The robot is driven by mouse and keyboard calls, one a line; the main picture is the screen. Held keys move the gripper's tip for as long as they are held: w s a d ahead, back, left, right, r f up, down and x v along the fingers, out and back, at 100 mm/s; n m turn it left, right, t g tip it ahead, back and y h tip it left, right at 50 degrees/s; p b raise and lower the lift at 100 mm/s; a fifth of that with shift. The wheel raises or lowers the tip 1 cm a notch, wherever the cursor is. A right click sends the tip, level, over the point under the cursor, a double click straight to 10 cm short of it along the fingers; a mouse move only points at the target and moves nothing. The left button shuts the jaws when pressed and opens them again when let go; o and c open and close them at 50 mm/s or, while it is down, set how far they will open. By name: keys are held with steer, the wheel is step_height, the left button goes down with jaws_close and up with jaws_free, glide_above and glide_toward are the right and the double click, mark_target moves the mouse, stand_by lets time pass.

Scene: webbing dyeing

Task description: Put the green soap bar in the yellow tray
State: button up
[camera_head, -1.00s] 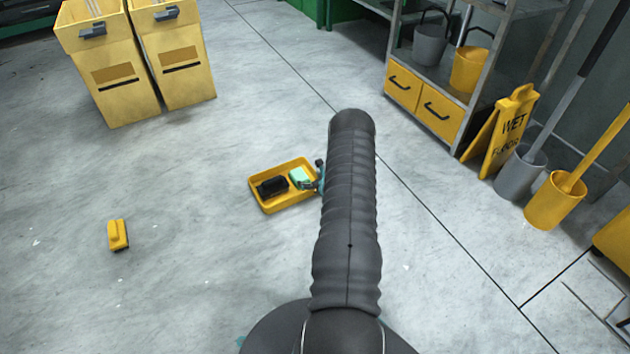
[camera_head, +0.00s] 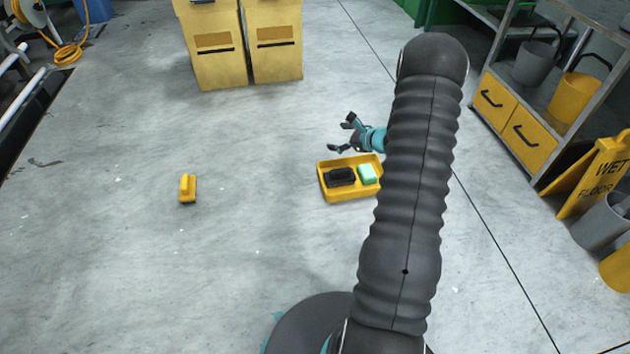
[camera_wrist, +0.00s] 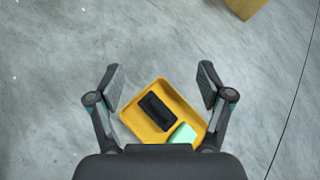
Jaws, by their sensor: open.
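The yellow tray (camera_head: 333,195) lies on the concrete floor, its right end partly behind my arm in the head view. The light green soap bar (camera_head: 368,174) is inside the tray, in its right part, next to a black object (camera_head: 341,177). My gripper (camera_head: 341,134) is open and empty, above and behind the tray, apart from the soap. In the wrist view the tray (camera_wrist: 134,121) shows between and below the spread fingers (camera_wrist: 161,80), with the soap (camera_wrist: 183,134) at its lower right, partly hidden by my gripper's body.
A yellow brush-like object (camera_head: 187,188) lies on the floor to the left. Two yellow bins (camera_head: 217,60) stand at the back. A metal shelf with yellow drawers (camera_head: 513,120) and a wet-floor sign (camera_head: 600,172) stand at the right. The floor around the tray is mostly clear.

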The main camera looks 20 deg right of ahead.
steer(key=s+a+r+n+g+y, duration=0.1)
steer(key=s+a+r+n+g, duration=0.1)
steer(key=s+a+r+n, duration=0.4)
steer(key=s+a+r+n+g, duration=0.2)
steer(key=s+a+r+n, duration=0.15)
steer(key=a+r, duration=0.55)
steer(key=s+a+r+n+g+y, duration=0.1)
steer(key=s+a+r+n+g, duration=0.1)
steer(key=s+a+r+n, duration=0.45)
steer(key=s+a+r+n+h, duration=0.2)
steer(key=s+n, duration=0.3)
steer(key=s, duration=0.5)
steer(key=s+a+r+n+h, duration=0.2)
steer(key=s+r+n+h, duration=0.3)
steer(key=s, duration=0.5)
steer(key=shift+s+r+n, duration=0.2)
steer(key=shift+s+n, duration=0.2)
steer(key=shift+n, duration=0.1)
steer(key=shift+r, duration=0.1)
step_height(320, 180, up, 5)
steer(key=p, duration=0.4)
steer(key=shift+f+p, duration=0.2)
steer(key=shift+p, duration=0.2)
